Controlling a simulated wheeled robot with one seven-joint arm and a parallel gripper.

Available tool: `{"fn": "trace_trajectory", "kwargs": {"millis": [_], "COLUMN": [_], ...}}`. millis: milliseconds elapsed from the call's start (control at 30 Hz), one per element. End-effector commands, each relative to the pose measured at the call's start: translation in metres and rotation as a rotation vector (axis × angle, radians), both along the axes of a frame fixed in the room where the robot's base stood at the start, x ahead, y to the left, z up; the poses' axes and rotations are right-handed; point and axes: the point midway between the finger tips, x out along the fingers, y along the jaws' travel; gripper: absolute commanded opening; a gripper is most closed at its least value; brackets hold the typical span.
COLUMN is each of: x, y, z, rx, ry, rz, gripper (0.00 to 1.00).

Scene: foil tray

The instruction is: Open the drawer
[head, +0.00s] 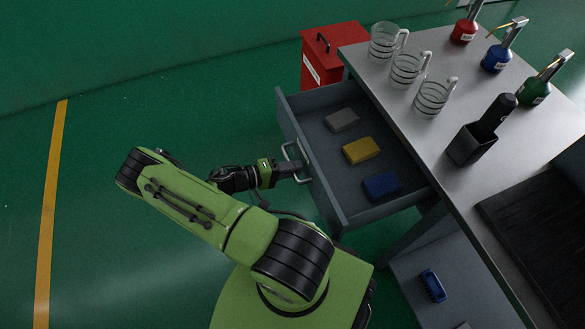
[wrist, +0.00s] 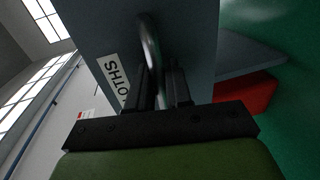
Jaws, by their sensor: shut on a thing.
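The grey drawer (head: 310,160) stands pulled out from under the steel table, its inside in view. A grey cloth (head: 342,120), a yellow cloth (head: 361,150) and a blue cloth (head: 381,186) lie in it. My gripper (head: 290,170) is at the drawer's front and shut on the metal handle (head: 287,152). In the wrist view the handle (wrist: 150,45) runs down between the two dark fingers (wrist: 160,90). A white label (wrist: 112,75) is on the drawer front beside it. The fingers hide the lower part of the handle.
The steel table (head: 400,115) carries three glass mugs (head: 407,70), several coloured bottles (head: 497,58) and a dark holder (head: 471,145). A red bin (head: 322,60) stands behind the drawer. A blue brush (head: 432,286) lies on a lower shelf. The green floor at left is clear.

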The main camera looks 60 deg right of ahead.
Motion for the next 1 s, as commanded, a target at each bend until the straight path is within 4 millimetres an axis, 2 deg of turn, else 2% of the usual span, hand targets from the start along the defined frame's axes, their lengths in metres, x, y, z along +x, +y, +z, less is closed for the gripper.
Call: {"fn": "trace_trajectory", "kwargs": {"millis": [533, 567, 667, 1000], "x": [0.0004, 0.0004, 0.0002, -0.0001], "y": [-0.0002, -0.0002, -0.0002, -0.0002], "z": [-0.0005, -0.0005, -0.0003, 0.0000], "rx": [0.001, 0.001, 0.001, 0.000], "ry": [-0.002, -0.002, -0.001, 0.000], "rz": [0.002, 0.002, 0.001, 0.000], "gripper": [0.00, 0.21, 0.34, 0.34]}}
